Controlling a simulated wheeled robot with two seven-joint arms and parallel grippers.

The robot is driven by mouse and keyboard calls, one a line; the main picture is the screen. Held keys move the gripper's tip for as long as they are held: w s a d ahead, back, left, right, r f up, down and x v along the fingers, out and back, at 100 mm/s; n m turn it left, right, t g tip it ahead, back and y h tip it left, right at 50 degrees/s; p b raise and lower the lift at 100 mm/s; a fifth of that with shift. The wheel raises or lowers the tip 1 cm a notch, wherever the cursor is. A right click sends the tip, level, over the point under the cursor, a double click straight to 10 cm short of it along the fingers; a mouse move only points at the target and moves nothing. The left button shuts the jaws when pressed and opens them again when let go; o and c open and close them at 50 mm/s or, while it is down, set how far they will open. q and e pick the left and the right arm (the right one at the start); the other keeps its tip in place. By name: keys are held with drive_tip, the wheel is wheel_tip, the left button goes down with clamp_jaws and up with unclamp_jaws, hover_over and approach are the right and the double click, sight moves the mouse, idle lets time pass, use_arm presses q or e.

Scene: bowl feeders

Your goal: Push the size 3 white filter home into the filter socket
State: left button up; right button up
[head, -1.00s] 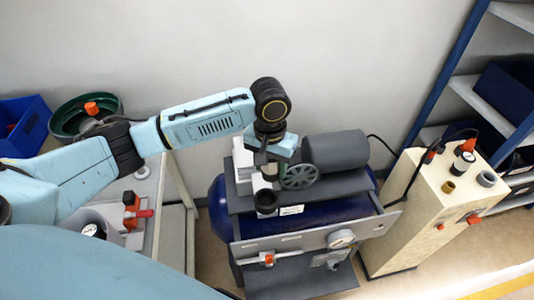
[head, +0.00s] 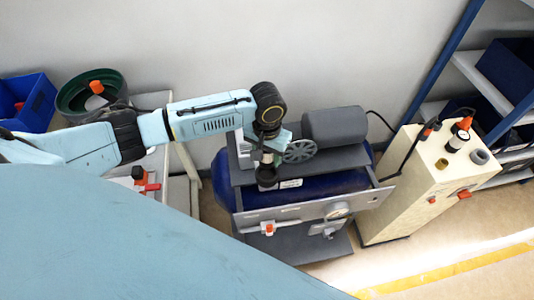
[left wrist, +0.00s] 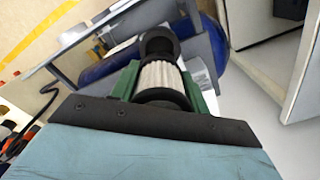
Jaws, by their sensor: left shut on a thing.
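The white pleated filter (left wrist: 158,76) has a dark end band and sits between the green fingers of my left gripper (left wrist: 158,84), which is shut on it. In the left wrist view, the black round filter socket (left wrist: 158,42) is right at the filter's far end, in line with it. I cannot tell how deep the filter sits in it. In the head view, my left gripper (head: 266,157) is directly above the dark socket (head: 267,180) at the front of the compressor and hides most of the filter. My right gripper is not in view.
The compressor has a grey motor (head: 335,125), a spoked wheel (head: 300,151) and a blue tank (head: 335,184). A front panel (head: 310,213) carries a gauge. A cream cabinet (head: 425,180) stands at right. A green bowl (head: 70,97) and a blue bin (head: 38,105) are at left.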

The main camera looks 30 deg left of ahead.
use_arm(q)
wheel_tip(320, 180, down, 3)
drive_tip(key=b, duration=0.3)
drive_tip(key=shift+f, duration=0.8)
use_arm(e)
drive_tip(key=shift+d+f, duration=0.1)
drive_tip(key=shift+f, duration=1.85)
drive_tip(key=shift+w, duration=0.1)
use_arm(q)
drive_tip(key=shift+p, duration=0.45)
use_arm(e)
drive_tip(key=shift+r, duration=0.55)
use_arm(q)
drive_tip(key=shift+f+p, duration=0.2)
drive_tip(key=shift+p, duration=0.7)
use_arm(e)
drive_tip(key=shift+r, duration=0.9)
use_arm(q)
drive_tip(key=shift+f+b, duration=0.3)
drive_tip(key=shift+f, duration=0.55)
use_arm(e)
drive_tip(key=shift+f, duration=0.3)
